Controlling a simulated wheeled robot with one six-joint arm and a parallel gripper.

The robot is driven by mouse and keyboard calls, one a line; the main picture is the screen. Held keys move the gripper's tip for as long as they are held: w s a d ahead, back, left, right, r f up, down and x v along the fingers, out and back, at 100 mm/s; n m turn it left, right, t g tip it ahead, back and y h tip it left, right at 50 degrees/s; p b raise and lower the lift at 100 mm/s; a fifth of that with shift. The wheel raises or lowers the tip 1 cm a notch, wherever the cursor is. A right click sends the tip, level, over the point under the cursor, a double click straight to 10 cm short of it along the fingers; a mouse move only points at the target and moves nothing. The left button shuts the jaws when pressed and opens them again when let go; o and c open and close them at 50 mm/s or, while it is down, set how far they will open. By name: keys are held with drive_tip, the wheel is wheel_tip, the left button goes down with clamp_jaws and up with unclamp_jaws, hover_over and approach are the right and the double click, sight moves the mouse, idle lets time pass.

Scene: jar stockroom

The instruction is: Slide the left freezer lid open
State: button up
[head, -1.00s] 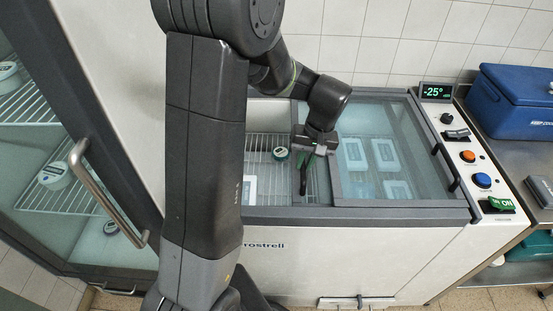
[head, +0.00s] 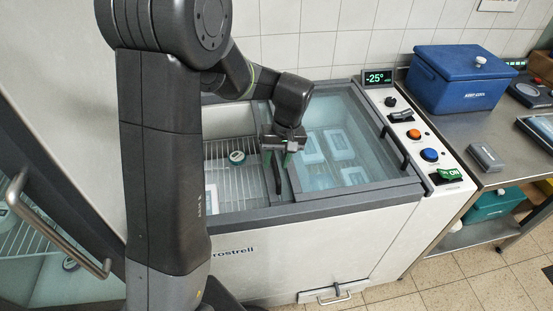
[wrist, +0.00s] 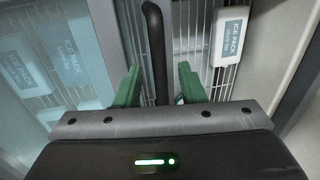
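The chest freezer (head: 330,240) stands ahead, with sliding glass lids. Its left part is uncovered and shows a wire basket (head: 222,172) with a round jar (head: 237,157). The left lid (head: 284,190) appears slid to the right, with its glass over the right part; the overlap with the other lid is hard to tell. Its dark upright handle (head: 277,175) also shows in the wrist view (wrist: 155,50). My gripper (wrist: 159,88) is open, with a green finger on either side of the handle and a visible gap on both sides. It also shows in the head view (head: 278,160).
Several ice packs (head: 340,142) lie under the glass. The control panel (head: 415,135) has buttons and a −25° display. A blue cool box (head: 462,85) stands on the steel counter to the right. A fridge door handle (head: 65,235) juts out at left.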

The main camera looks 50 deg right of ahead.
wheel_tip(320, 180, up, 14)
drive_tip(key=s+d, duration=0.1)
drive_tip(key=d, duration=0.1)
drive_tip(key=shift+s+f, duration=0.2)
drive_tip(key=shift+s, duration=0.1)
idle(0.6)
drive_tip(key=f, duration=0.4)
drive_tip(key=w+a+f, duration=0.1)
drive_tip(key=f, duration=0.4)
drive_tip(key=a+f, duration=0.1)
drive_tip(key=f, duration=0.3)
drive_tip(key=shift+w+f, duration=0.3)
drive_tip(key=shift+a, duration=0.1)
drive_tip(key=shift+w, duration=0.1)
